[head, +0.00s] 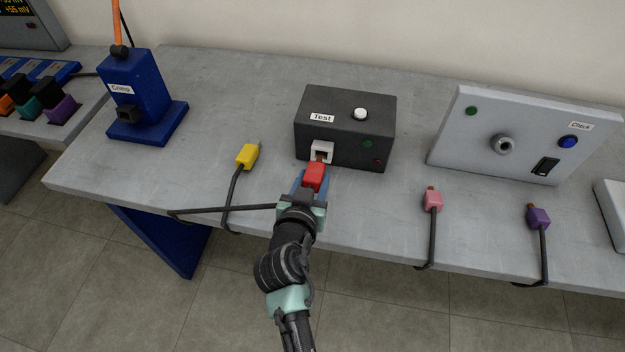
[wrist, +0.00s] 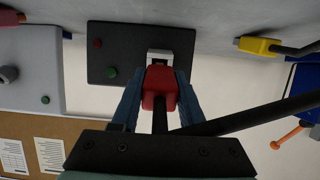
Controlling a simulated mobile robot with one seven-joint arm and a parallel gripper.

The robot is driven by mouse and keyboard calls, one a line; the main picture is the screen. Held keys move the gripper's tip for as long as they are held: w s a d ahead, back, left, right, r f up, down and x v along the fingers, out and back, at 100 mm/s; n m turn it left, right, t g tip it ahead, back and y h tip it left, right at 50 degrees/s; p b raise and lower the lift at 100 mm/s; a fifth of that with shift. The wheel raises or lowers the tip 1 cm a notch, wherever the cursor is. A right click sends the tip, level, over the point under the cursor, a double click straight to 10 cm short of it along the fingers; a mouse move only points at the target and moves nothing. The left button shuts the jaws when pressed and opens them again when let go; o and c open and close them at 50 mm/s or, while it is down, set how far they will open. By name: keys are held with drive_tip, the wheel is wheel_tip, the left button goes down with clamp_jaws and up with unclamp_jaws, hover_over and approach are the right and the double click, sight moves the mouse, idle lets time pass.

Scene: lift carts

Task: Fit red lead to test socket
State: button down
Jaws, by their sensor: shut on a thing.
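The red lead's plug (head: 314,175) is held between the blue fingers of my gripper (head: 312,182), which is shut on it. The plug also shows in the wrist view (wrist: 160,88), with its dark cable running back past the gripper. The plug's copper-coloured tip points at the white test socket (head: 322,150) on the front of the black Test box (head: 345,112). The tip is at or just in front of the socket opening; I cannot tell how far in it is. The socket also shows in the wrist view (wrist: 160,57), directly beyond the plug.
A yellow plug (head: 247,156) lies left of my gripper. Pink (head: 432,201) and purple (head: 538,217) plugs lie at the right near the front edge. A blue Crimp press (head: 135,92) stands left and a grey Check panel (head: 522,130) right.

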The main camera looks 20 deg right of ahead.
drive_tip(key=shift+w+d+f, duration=0.1)
drive_tip(key=shift+w, duration=0.05)
drive_tip(key=shift+b+x, duration=1.35)
drive_tip(key=shift+x, duration=0.65)
drive_tip(key=shift+c, duration=1.7)
unclamp_jaws()
drive_tip(key=b+v, duration=0.1)
drive_tip(key=v, duration=1.2)
